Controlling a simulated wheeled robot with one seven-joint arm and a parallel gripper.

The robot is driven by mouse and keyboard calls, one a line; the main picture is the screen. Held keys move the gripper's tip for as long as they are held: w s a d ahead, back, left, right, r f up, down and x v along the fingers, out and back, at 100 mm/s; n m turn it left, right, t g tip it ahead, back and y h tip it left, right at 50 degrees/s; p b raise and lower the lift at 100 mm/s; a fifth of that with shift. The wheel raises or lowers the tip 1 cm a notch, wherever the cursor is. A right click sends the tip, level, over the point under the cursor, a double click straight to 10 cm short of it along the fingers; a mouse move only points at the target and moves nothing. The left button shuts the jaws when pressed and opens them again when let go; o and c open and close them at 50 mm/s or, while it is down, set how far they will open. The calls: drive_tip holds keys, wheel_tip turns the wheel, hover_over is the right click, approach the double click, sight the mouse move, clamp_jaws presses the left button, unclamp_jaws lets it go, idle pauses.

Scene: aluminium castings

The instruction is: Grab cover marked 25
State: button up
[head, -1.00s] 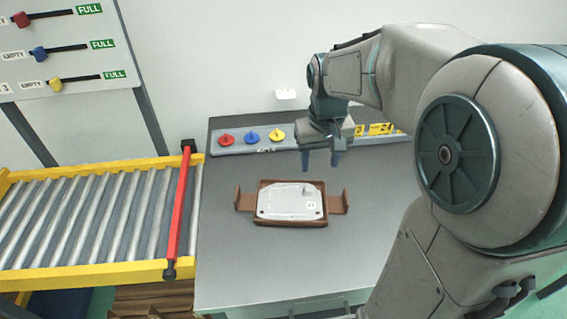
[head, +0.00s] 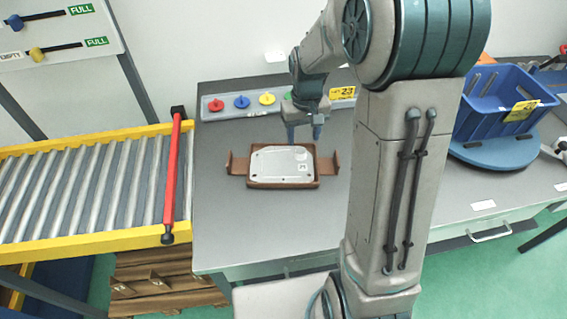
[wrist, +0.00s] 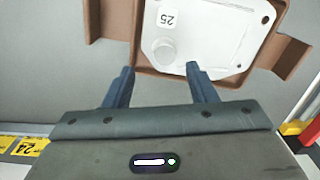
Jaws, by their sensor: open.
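The cover marked 25 (head: 281,162) is a pale metal plate lying in a brown open box (head: 250,184) on the grey table. In the wrist view the cover (wrist: 210,30) shows its label 25 and a round raised knob (wrist: 163,49). My gripper (head: 305,136) is at the box's far right side in the head view. It is open and empty. In the wrist view its two blue fingers (wrist: 160,70) point at the cover's near edge, one on each side of the knob in the picture. I cannot tell how high the fingertips are above the cover.
A roller conveyor (head: 85,195) with a red bar (head: 173,175) lies left of the table (head: 225,235). Red, blue and yellow knobs sit on a strip (head: 225,113) behind the box. A blue bin (head: 500,105) stands on a blue round base (head: 500,150) at right. The table front is clear.

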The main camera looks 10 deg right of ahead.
sight(300, 150)
drive_tip(key=f, duration=0.5)
drive_tip(key=shift+a+p, duration=0.3)
drive_tip(key=shift+p, duration=0.05)
clamp_jaws()
drive_tip(key=shift+r, duration=0.1)
